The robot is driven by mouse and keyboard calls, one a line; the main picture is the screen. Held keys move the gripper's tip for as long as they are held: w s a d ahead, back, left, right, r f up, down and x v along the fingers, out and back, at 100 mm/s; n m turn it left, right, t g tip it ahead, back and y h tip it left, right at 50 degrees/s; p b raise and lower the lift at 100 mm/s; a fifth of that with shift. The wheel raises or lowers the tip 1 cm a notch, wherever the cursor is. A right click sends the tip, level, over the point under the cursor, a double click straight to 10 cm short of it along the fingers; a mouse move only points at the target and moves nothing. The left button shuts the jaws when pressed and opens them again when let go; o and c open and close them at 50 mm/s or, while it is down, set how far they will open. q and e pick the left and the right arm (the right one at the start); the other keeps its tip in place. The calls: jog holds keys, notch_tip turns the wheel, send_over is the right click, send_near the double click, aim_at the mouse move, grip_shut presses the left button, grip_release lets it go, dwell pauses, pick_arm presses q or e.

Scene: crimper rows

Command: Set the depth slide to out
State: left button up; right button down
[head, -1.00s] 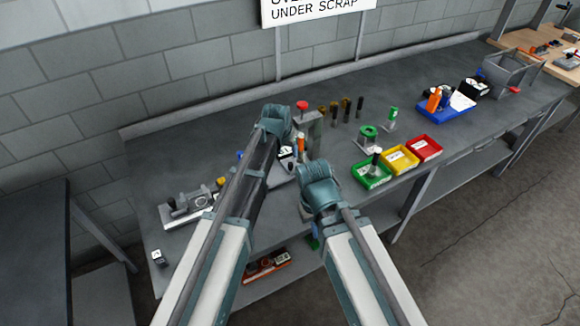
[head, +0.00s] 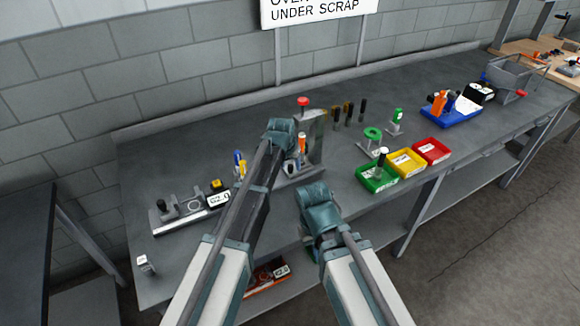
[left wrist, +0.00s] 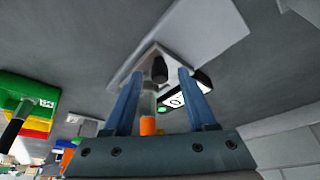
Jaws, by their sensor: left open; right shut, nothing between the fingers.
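The grey crimper station (head: 314,128) stands on the bench with a red knob (head: 303,101) on top and an orange part (head: 301,142) at its front. I cannot tell which part is the depth slide. My left gripper (head: 281,126) is at the station's left side, its fingertips hidden in the head view. In the left wrist view, its two blue fingers stand apart on either side of a dark knob (left wrist: 159,68), with an orange-ended post (left wrist: 147,124) below it. Contact is unclear. My right gripper (head: 314,192) is shut and empty near the bench's front edge.
A fixture with a G2.0 label (head: 218,199) is at the left. Green (head: 366,185), yellow (head: 418,172) and red (head: 441,158) bins stand to the right. A blue tray (head: 458,118) is farther right. Several dark posts (head: 348,112) stand behind.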

pick_arm(q)
grip_shut()
dwell(1.3)
